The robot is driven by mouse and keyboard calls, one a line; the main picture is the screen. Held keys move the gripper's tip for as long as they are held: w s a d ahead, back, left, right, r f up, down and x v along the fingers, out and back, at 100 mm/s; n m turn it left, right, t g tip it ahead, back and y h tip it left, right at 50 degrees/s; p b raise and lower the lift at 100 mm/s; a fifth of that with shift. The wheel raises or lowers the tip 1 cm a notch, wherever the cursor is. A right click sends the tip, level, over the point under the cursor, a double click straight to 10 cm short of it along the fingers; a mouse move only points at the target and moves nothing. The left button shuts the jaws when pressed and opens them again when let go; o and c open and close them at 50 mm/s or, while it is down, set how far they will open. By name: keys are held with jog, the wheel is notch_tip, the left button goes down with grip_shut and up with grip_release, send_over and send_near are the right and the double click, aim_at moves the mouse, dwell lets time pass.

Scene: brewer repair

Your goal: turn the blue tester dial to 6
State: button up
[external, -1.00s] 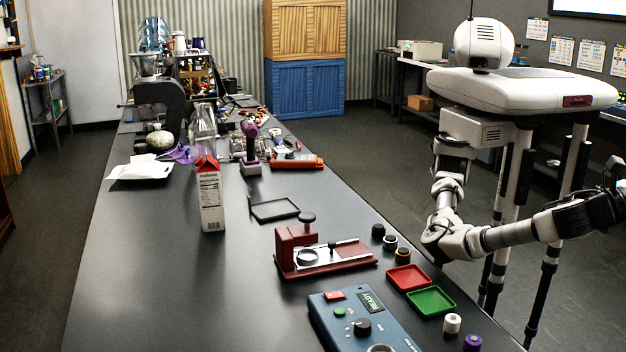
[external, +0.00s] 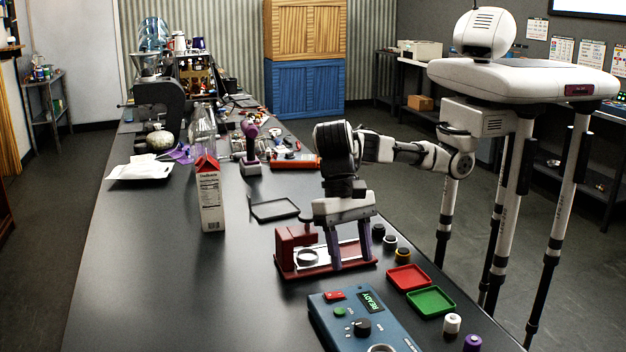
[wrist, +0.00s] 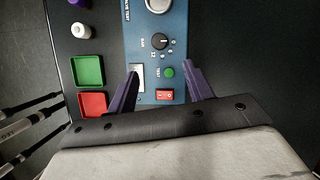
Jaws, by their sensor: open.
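The blue tester (external: 375,325) lies at the near end of the table in the external view, with a lit READY display (external: 371,301). Its black dial (external: 362,327) sits on the panel; the dial also shows in the wrist view (wrist: 159,41). I cannot read its number setting. A green button (wrist: 169,72) and a red switch (wrist: 165,95) are beside it. My gripper (wrist: 162,78) is open and empty, its two purple fingers pointing down on either side of the tester's switch end, with the dial beyond the fingertips. In the external view it hangs over the red fixture.
The red fixture (external: 297,238) with a metal plate stands behind the tester. A red tray (external: 408,278) and a green tray (external: 430,302) lie to its right, with several small knobs near the table edge. A carton (external: 209,200) stands left.

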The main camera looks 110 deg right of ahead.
aim_at(363, 322)
jog(key=p+x, duration=0.3)
jog(key=x, duration=0.9)
jog(key=shift+s+a+f, duration=0.1)
jog(key=shift+a+f, duration=0.2)
jog(key=shift+c, duration=0.3)
jog(key=c, duration=0.9)
jog(key=m+t+b, duration=0.1)
jog(key=m+b, duration=0.2)
jog(key=m, duration=0.1)
jog(key=shift+s+f+t, duration=0.1)
jog(key=shift+s+t, duration=0.05)
jog(key=shift+t, duration=0.25)
jog(key=shift+m+t+h+b, duration=0.3)
jog(key=shift+m+t+b, duration=0.3)
jog(key=shift+m+b, duration=1.05)
jog(key=shift+s+m, duration=0.1)
jog(key=shift+m, duration=0.15)
jog(key=shift+r, duration=0.2)
